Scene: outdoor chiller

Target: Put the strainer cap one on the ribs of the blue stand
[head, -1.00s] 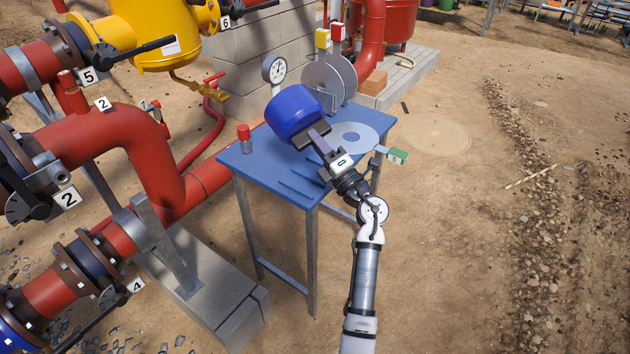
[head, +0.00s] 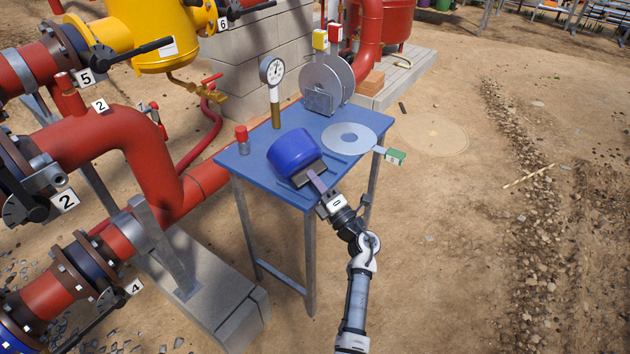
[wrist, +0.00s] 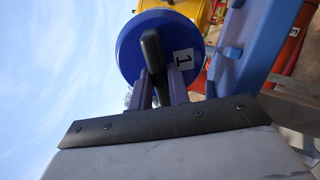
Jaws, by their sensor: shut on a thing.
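The strainer cap one is a blue round cap (head: 293,151) with a dark bar handle. In the wrist view its round face (wrist: 133,55) shows a white label with a "1". My gripper (head: 309,175) is shut on the cap's handle, and the fingers show on either side of the bar in the wrist view (wrist: 163,82). The cap is tilted, low over the front part of the blue stand (head: 237,164). The cap and gripper hide the ribs, so I cannot tell whether the cap touches them.
On the stand, a flat grey ring plate with a green tag (head: 395,156) lies at the right. Red pipework (head: 140,130) is left of the stand. Open ground lies right.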

